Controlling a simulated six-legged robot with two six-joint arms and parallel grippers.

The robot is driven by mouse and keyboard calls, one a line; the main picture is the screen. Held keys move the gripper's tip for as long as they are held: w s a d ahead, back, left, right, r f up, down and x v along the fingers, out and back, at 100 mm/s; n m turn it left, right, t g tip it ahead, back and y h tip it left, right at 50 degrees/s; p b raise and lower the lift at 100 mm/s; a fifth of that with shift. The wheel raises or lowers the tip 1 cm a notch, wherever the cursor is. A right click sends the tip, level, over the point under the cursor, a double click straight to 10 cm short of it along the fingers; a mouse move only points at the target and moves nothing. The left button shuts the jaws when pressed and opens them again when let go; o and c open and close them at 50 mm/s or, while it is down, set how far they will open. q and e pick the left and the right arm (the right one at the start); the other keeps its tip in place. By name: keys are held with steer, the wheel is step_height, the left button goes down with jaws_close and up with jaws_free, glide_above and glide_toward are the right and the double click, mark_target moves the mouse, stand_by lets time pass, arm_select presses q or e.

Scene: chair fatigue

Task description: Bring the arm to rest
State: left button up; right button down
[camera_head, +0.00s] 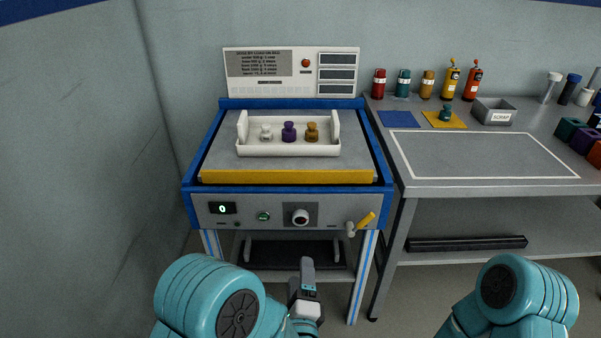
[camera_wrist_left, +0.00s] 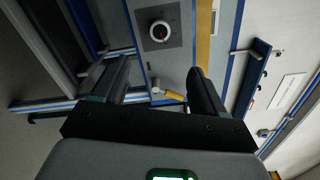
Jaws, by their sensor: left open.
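My left gripper (camera_head: 306,284) shows at the bottom of the head view, in front of the blue-framed test machine (camera_head: 291,190) and below its control panel. In the left wrist view its two dark fingers stand apart, and the left gripper (camera_wrist_left: 157,88) holds nothing between them. The machine's round knob (camera_wrist_left: 160,31) and yellow-handled lever (camera_wrist_left: 172,95) show beyond the fingers. My right arm shows only as a teal joint at the bottom right of the head view; its gripper is out of frame.
A white tray (camera_head: 285,150) with white, purple and brown weights sits on the machine. To the right, a grey bench (camera_head: 480,160) carries several bottles, a scrap bin (camera_head: 494,112), and a teal weight (camera_head: 446,114) on a yellow mat. The bench's white-outlined area is clear. A wall stands left.

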arm_select(q)
steer(key=w+a+f+n+g+y, duration=0.1)
steer(key=a+f+y, duration=0.15)
steer(key=a, duration=0.45)
steer(key=w+a+f+n+g+y, duration=0.1)
steer(key=a+f+n+y, duration=0.15)
steer(key=a, duration=0.35)
steer(key=s+a+f+n+g+h, duration=0.35)
steer(key=a+f, duration=0.25)
steer(key=f, duration=0.3)
steer(key=s+d+f+n+g+h, duration=0.2)
steer(key=s+f+n+g+h, duration=0.1)
steer(key=s+f+n+g, duration=0.65)
steer(key=s+d+n+g+h, duration=0.1)
steer(key=s+d+n, duration=0.2)
steer(key=s, duration=0.3)
steer(key=s+d+n+g+h, duration=0.2)
steer(key=s+n, duration=0.2)
steer(key=s, duration=0.2)
step_height(320, 180, up, 18)
steer(key=p, duration=1.7)
steer(key=shift+n+y, duration=0.25)
